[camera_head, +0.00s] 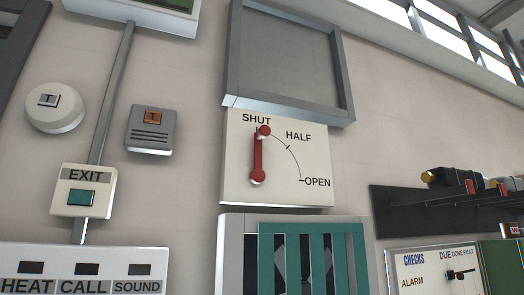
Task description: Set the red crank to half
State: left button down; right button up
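The red crank (258,156) is on a white dial plate (280,185) on the wall, near the middle of the head view. Its pivot end is at the lower left of the plate and its knob end is at the top, by the SHUT mark. An arc runs from SHUT past a HALF tick at the upper right to OPEN at the lower right. Neither my left nor my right gripper shows in the view.
A grey framed panel (285,60) is above the plate and a green slatted unit (313,258) below it. An EXIT box (83,190) and a HEAT CALL SOUND panel (78,268) are at left. A dark shelf (400,212) juts out at right.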

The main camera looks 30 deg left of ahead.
aim_at(257, 176)
jog(key=z, duration=1.75)
jog(key=k, duration=0.35)
jog(key=u, duration=1.2)
